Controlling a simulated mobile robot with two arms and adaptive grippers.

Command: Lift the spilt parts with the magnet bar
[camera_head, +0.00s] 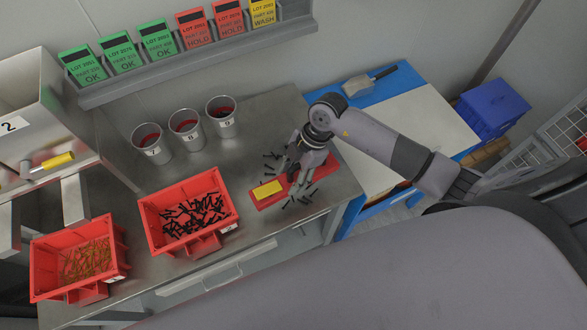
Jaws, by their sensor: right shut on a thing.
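The red magnet bar (268,190) with a yellow label lies along the right part of the steel bench, near its front edge. My right gripper (299,172) comes down over the bar from the right and is shut on it, hiding its middle. Spilt black parts (304,200) lie on the bench in front of and behind the bar. I cannot tell whether the bar touches the bench or whether any parts cling to its underside. My left gripper is out of view.
A red bin (149,218) of black parts stands left of the bar, and another red bin (42,284) holds brass-coloured parts. Three metal cups (187,131) stand behind. A rack (190,51) of lot cards runs along the wall. A blue-edged table (370,97) adjoins the bench at right.

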